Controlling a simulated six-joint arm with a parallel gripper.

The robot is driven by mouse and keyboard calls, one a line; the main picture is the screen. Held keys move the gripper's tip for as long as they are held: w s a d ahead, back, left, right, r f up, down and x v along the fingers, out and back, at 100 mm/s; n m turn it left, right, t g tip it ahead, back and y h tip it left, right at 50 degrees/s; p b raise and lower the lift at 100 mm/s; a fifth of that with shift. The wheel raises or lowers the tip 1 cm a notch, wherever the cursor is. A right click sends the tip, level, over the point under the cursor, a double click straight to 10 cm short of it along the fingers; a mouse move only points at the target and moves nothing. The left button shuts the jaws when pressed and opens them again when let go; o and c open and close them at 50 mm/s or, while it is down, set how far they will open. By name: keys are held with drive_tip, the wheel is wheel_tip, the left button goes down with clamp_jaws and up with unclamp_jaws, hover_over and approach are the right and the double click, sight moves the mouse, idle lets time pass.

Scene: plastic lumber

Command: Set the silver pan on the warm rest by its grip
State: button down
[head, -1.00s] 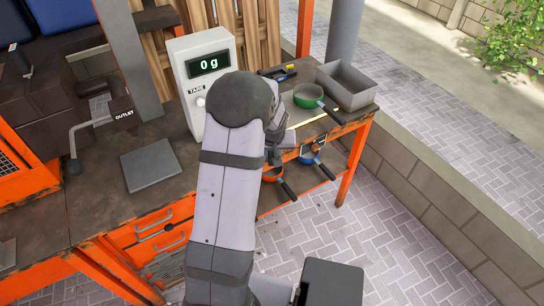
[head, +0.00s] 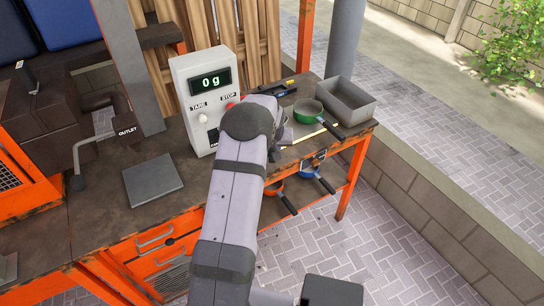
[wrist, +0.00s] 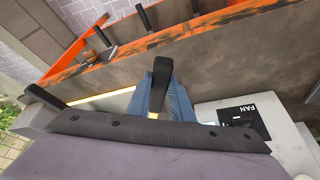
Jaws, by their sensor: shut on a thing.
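My gripper (wrist: 160,92) is shut on a black handle (wrist: 161,68), which stands up between its blue-grey fingers in the wrist view. I take the handle to be the silver pan's grip. The pan's body is mostly hidden, and only a little grey (head: 287,115) shows past my arm in the head view. I cannot tell if it touches the bench. My gripper is behind my arm in the head view, over the right part of the bench. I cannot make out the warm rest for certain.
A green pan (head: 307,109) and a grey tray (head: 348,100) stand at the bench's right end. Orange (head: 273,188) and blue (head: 309,165) pans are on the shelf below. A scale display (head: 207,90) reads 0 g. A dark square plate (head: 152,181) lies left, with bare bench around it.

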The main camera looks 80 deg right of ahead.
drive_tip(key=shift+w+d+f, duration=0.1)
drive_tip(key=shift+d+f, duration=0.1)
drive_tip(key=shift+d, duration=0.15)
drive_tip(key=shift+f+b, duration=0.95)
drive_tip(key=c, duration=1.5)
unclamp_jaws()
drive_tip(key=shift+a, duration=0.1)
drive_tip(key=shift+a+f, duration=0.1)
drive_tip(key=shift+f, duration=0.05)
drive_tip(key=shift+b+v, duration=1.35)
drive_tip(key=shift+v, duration=2.4)
